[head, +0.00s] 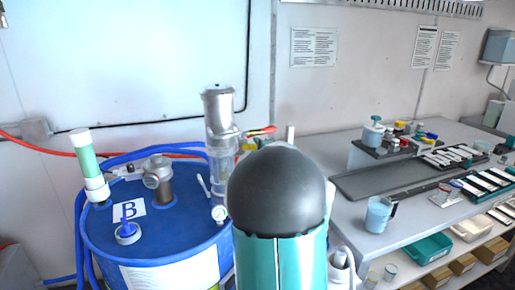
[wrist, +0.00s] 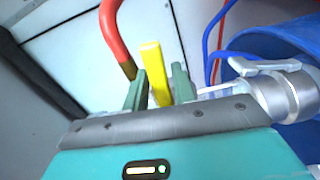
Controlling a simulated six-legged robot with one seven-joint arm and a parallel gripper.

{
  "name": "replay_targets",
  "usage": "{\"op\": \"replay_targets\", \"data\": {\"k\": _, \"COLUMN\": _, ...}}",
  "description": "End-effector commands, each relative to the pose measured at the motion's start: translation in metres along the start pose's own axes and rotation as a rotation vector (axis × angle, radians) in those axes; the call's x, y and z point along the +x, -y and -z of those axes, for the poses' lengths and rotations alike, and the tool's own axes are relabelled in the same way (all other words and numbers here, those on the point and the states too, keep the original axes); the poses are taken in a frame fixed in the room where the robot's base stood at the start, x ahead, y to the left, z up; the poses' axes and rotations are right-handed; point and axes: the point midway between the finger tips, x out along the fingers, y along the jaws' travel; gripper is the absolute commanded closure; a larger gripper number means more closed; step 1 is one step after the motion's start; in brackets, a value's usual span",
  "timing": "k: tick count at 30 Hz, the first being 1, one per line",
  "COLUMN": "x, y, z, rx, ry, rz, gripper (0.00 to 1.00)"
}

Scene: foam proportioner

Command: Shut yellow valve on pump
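The yellow valve handle (wrist: 154,68) stands between the two fingers of my gripper (wrist: 158,88) in the wrist view. One finger is close on each side of it; I cannot tell whether they press on it. In the head view a small yellow part (head: 249,144) shows beside the pump (head: 219,115), just below a red piece. The pump has a metal top and a clear cylinder, and stands on the blue drum (head: 170,232). My dark arm link hides the gripper and most of the valve in the head view.
A metal fitting with a white lever (wrist: 262,66) is close on the right, before the blue drum. A grey bench (head: 365,225) with a jug (head: 378,214) and trays stands at right.

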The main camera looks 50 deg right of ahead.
Motion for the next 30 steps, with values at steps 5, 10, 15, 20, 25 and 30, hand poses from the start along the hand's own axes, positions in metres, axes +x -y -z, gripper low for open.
{"op": "replay_targets", "data": {"k": 5, "x": -0.001, "y": 0.000, "z": 0.000, "rx": 0.000, "ry": 0.000, "rz": -0.001, "gripper": 0.74}}
{"op": "replay_targets", "data": {"k": 10, "x": -0.015, "y": -0.001, "z": 0.000, "rx": 0.001, "ry": 0.000, "rz": -0.002, "gripper": 0.74}}
{"op": "replay_targets", "data": {"k": 15, "x": -0.049, "y": -0.001, "z": 0.000, "rx": 0.002, "ry": 0.001, "rz": -0.001, "gripper": 0.74}}
{"op": "replay_targets", "data": {"k": 20, "x": -0.085, "y": -0.001, "z": 0.000, "rx": 0.001, "ry": 0.000, "rz": -0.002, "gripper": 0.74}}
{"op": "replay_targets", "data": {"k": 25, "x": -0.118, "y": -0.001, "z": 0.000, "rx": 0.002, "ry": 0.001, "rz": -0.001, "gripper": 0.74}}
{"op": "replay_targets", "data": {"k": 30, "x": -0.135, "y": 0.000, "z": 0.000, "rx": 0.000, "ry": 0.000, "rz": -0.001, "gripper": 0.74}}
